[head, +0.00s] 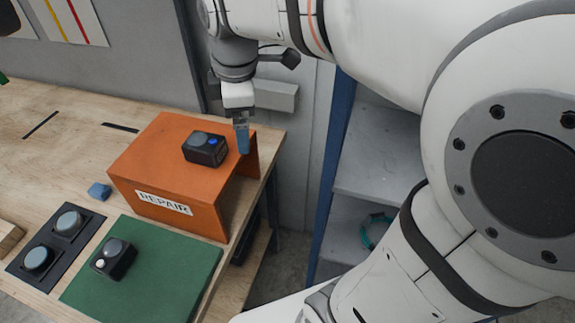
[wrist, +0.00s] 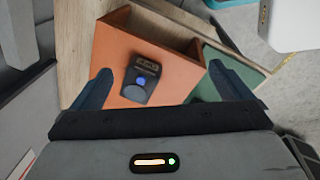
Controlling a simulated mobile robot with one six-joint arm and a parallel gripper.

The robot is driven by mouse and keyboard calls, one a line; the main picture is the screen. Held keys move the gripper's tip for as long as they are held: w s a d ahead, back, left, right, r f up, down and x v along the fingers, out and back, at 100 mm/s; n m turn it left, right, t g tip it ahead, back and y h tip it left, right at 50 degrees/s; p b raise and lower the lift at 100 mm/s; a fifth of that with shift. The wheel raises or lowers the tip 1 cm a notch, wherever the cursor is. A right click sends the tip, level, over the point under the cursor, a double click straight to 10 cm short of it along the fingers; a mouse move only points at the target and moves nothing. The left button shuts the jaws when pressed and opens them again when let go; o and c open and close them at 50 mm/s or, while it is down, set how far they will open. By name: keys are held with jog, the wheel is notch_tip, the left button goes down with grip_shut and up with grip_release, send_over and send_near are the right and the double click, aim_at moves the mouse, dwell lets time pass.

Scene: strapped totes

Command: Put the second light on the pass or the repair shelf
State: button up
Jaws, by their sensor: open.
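A dark box-shaped light (head: 205,149) with a blue button stands on top of the orange shelf (head: 150,165) labelled REPAIR. The same light shows in the wrist view (wrist: 140,80), beyond and between my fingertips. A second dark light (head: 113,258), with a pale button and a round dome, stands on the green pass mat (head: 165,280). My gripper (head: 242,135) is open and empty by the right edge of the shelf, apart from the light on it. In the wrist view my fingers (wrist: 160,70) are spread wide.
A black tray (head: 48,262) with two round grey domes lies left of the green mat. A small blue block (head: 99,191) lies on the wooden bench (head: 60,140) beside the shelf. A blue-framed rack (head: 375,155) stands right of the bench, with a teal ring (head: 366,235) low down.

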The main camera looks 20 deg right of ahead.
jog(key=s+d+f+m+t, duration=0.1)
jog(key=s+d+f+m, duration=0.2)
jog(key=s+m, duration=0.3)
jog(key=s+d+f+m+t, duration=0.1)
jog(key=s+d+f+m, duration=0.2)
jog(key=m, duration=0.7)
jog(key=s, duration=0.2)
jog(key=shift+s+f, duration=0.2)
jog(key=shift+s, duration=0.2)
jog(key=shift+f, duration=0.1)
jog(key=shift+b+x, duration=0.75)
jog(key=shift+x, duration=0.05)
jog(key=shift+s, duration=0.2)
